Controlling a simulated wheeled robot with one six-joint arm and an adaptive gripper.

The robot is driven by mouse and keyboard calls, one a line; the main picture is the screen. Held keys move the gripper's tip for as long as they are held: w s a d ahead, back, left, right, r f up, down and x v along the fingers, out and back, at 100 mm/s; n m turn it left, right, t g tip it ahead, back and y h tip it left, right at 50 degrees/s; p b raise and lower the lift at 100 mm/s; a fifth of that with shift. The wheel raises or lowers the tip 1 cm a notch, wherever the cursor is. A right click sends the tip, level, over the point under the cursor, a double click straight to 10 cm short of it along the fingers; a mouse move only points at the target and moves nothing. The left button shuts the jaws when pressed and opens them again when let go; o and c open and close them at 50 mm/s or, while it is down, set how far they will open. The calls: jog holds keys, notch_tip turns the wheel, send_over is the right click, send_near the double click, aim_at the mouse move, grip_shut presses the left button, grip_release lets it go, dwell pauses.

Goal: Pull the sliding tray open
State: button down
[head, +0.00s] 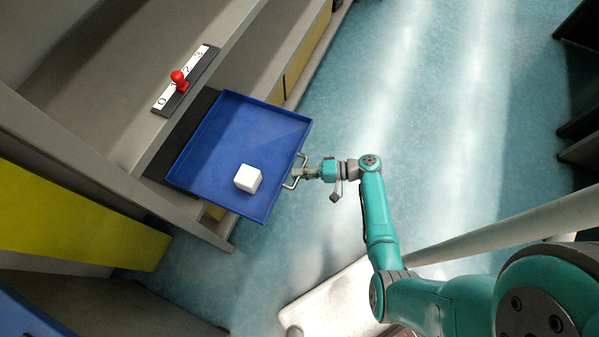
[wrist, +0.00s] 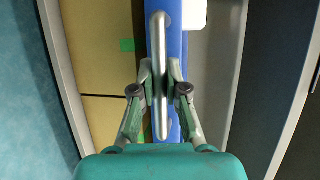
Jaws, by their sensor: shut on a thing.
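The blue sliding tray (head: 235,135) sticks out from the grey bench over the floor, with its dark base strip showing behind it. A white cube (head: 248,178) sits inside the tray near its front. A metal bar handle (head: 297,172) is on the tray's front edge. In the wrist view the handle (wrist: 160,75) runs upright in the picture, in front of the blue tray front (wrist: 175,45). My gripper (head: 308,173) is at the handle. In the wrist view my gripper (wrist: 160,80) has a finger on each side of the handle, shut on it.
A red knob (head: 179,78) stands on a numbered plate (head: 200,65) on the bench, behind the tray. The blue-green floor (head: 420,110) right of the tray is clear. Dark shelves (head: 580,90) stand at the far right.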

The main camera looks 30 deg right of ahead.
jog(key=c, duration=1.2)
grip_release()
jog(key=v, duration=1.2)
